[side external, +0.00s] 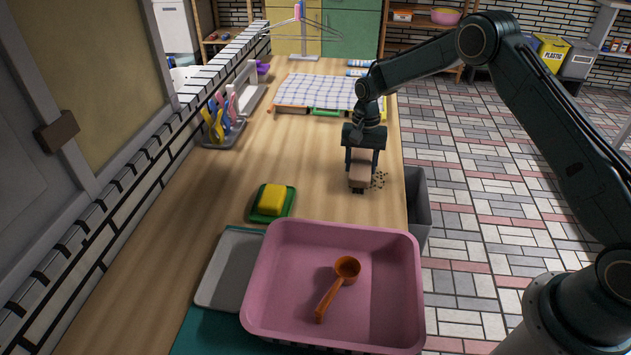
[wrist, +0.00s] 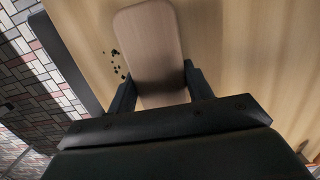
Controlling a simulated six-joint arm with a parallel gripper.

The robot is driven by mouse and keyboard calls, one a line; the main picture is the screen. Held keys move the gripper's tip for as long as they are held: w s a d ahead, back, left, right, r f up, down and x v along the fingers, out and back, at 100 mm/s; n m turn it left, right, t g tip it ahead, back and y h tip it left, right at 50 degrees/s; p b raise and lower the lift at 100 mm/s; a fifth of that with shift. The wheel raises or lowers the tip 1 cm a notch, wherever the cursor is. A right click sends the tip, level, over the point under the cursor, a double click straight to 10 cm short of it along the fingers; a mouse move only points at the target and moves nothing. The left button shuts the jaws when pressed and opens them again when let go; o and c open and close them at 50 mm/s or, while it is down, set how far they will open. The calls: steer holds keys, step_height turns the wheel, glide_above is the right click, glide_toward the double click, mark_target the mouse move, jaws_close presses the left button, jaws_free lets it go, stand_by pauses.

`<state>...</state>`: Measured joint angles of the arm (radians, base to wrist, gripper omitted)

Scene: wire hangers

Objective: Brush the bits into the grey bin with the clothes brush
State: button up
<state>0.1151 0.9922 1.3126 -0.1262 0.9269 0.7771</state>
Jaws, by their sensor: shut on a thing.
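My gripper (side external: 362,165) is shut on the clothes brush (side external: 359,174), which has a pale wooden back and dark bristles below. In the wrist view the brush (wrist: 149,45) sits between the two fingers. The brush is low at the table top; whether the bristles touch it I cannot tell. The dark bits (side external: 379,180) lie on the table just right of the brush, near the table's right edge. They also show left of the brush in the wrist view (wrist: 117,62). The grey bin (side external: 418,208) stands beyond that edge, below the table top, partly hidden by the table.
A pink tub (side external: 262,290) with an orange scoop (side external: 346,270) fills the near end of the table. A yellow sponge (side external: 271,198) on a green dish lies to the left. A checked cloth (side external: 318,90) lies behind the gripper. The table's middle left is clear.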

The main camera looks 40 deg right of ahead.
steer(key=shift+s+d, duration=5)
steer(key=shift+s, duration=0.05)
step_height(320, 180, up, 6)
steer(key=shift+s+r, duration=0.1)
